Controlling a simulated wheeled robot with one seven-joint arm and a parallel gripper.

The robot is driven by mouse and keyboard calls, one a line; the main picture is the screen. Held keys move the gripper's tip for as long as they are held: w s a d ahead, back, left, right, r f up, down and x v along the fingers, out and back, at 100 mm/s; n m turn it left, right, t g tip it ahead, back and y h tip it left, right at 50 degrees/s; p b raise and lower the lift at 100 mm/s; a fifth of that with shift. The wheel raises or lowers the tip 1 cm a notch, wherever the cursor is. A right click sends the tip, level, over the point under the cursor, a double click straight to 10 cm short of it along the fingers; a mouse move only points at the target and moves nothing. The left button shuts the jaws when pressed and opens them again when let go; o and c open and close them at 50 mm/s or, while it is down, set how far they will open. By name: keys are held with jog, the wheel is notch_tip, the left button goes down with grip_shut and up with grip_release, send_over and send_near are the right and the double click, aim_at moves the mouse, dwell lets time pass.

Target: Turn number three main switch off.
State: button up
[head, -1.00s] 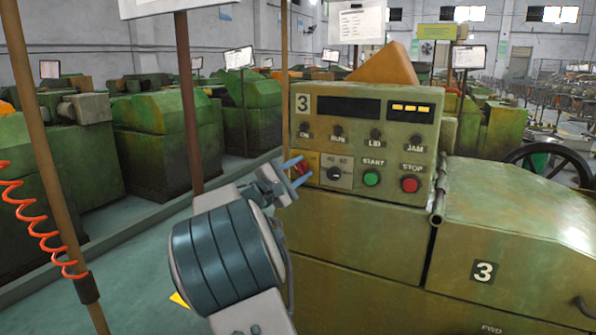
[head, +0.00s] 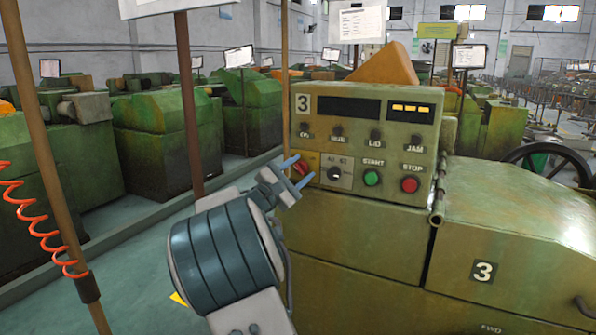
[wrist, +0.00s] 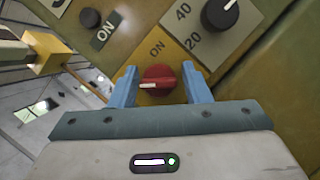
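The number three machine's control panel (head: 365,105) carries a "3" label at its top left. Its red main switch knob (head: 301,167) sits on a yellow plate at the panel's lower left. In the wrist view the red knob (wrist: 157,78) shows a pale mark on its left side, with "ON" printed above it on the plate. My gripper (head: 301,172) reaches the knob from the lower left. In the wrist view its blue fingers (wrist: 160,88) stand on either side of the knob, with a visible gap on each side. The gripper is open and holds nothing.
Right of the switch are a black 40/20 selector (head: 335,174), a green START button (head: 372,178) and a red STOP button (head: 410,185). A brown post (head: 187,100) stands left of my arm. The aisle floor (head: 125,255) at left is clear.

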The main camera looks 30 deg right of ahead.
jog(key=shift+o, duration=0.6)
jog(key=v, duration=1.4)
jog(key=shift+d, duration=0.1)
